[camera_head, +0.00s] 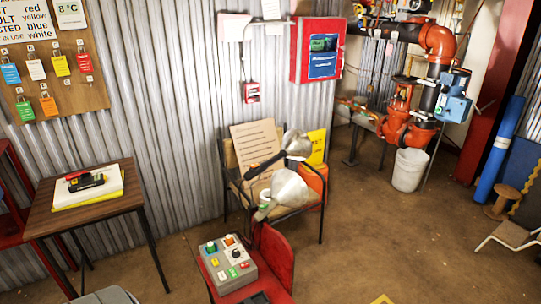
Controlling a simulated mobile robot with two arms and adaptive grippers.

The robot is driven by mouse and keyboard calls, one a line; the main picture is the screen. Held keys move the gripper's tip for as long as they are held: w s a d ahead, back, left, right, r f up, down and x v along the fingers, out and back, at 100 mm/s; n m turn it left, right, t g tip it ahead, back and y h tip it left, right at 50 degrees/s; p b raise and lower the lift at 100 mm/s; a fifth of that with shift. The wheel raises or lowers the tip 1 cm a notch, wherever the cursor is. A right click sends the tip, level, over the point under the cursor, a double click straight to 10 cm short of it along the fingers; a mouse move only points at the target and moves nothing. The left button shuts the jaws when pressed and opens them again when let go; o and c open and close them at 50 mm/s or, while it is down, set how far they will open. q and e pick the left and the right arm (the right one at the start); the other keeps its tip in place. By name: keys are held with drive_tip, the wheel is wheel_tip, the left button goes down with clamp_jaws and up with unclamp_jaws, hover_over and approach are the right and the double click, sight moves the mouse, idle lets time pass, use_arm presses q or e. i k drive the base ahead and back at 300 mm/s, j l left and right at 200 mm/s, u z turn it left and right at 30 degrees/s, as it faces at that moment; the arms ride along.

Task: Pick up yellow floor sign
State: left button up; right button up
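A yellow panel with dark lettering (317,146), which looks like the yellow floor sign, stands upright at the right side of a dark-framed chair (321,220). Its lower part is hidden by an orange-red object (314,183) and the chair, so I cannot tell what it rests on. A small yellow patch (381,299) is cut off at the bottom edge; I cannot tell what it is. Neither of my grippers is in view.
A tan printed board (256,143) and silver lamp-like shapes (289,187) are at the chair. A control box (228,262) sits in front on a red surface. A wooden table (60,219) stands left, a white bucket (409,170) right. Brown floor (400,235) is open at centre right.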

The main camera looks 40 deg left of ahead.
sight(317, 138)
drive_tip(key=u, duration=1.1)
drive_tip(key=i+l+z, duration=0.6)
drive_tip(key=i, duration=0.2)
drive_tip(key=i+l+z, duration=0.25)
drive_tip(key=i, duration=0.2)
drive_tip(key=i+z, duration=0.3)
drive_tip(key=i, duration=0.15)
drive_tip(key=i+j+u, duration=0.15)
drive_tip(key=i+u, duration=0.2)
drive_tip(key=i, duration=0.35)
drive_tip(key=i+u, duration=0.35)
drive_tip(key=i, duration=0.3)
drive_tip(key=i+l+u, duration=0.35)
drive_tip(key=i, duration=0.3)
